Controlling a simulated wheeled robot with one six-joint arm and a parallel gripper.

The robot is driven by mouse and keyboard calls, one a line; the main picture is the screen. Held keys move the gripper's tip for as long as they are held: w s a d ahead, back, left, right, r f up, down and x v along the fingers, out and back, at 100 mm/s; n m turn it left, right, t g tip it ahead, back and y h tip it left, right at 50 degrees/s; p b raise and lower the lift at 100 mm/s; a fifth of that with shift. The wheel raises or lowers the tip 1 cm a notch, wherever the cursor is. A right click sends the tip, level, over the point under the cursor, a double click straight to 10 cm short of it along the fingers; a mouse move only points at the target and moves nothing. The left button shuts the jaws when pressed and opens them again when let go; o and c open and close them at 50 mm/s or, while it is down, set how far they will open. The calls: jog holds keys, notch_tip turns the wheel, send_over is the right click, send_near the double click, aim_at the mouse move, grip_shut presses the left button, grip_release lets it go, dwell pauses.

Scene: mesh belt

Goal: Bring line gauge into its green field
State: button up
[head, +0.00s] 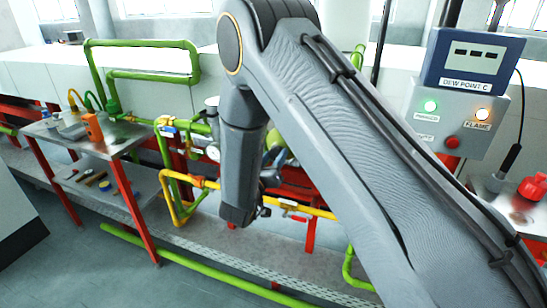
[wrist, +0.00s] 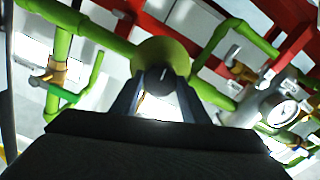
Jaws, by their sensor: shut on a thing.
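The line gauge (wrist: 285,112), a round white dial on a grey body, shows at the right of the wrist view. Its needle and any green field are too small to read. A round white dial (head: 213,152) also shows on the pipework in the head view, left of my arm. My gripper (wrist: 160,82) is shut on a dark knob (wrist: 158,76) in front of a round yellow-green fitting (wrist: 165,53) on the green pipe. My arm hides most of this spot in the head view.
Green pipes (wrist: 84,27) and a brass-coloured valve (wrist: 55,75) lie left of my gripper; red beams (wrist: 290,50) cross behind. A yellow pipe (head: 318,212) runs low. A metal side table (head: 75,142) stands left. A panel with green and amber lamps (head: 457,115) stands right.

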jog(key=o, duration=1.1)
jog(key=shift+c, duration=0.2)
jog(key=b+v, duration=0.2)
jog(key=v, duration=0.5)
jog(key=shift+s+a, duration=0.15)
jog(key=shift+s, duration=0.2)
jog(key=d+f+g+y, duration=0.1)
jog(key=d+g+y, duration=0.5)
jog(key=d+g, duration=0.15)
jog(key=s+d+g, duration=0.4)
jog(key=s+d, duration=0.3)
jog(key=s, duration=0.4)
jog(key=s+d+g, duration=0.4)
jog(key=s+d, duration=0.4)
jog(key=s, duration=0.4)
jog(key=shift+s+d+r+b, duration=0.25)
jog(key=shift+s+b, duration=0.05)
jog(key=shift+b, duration=0.1)
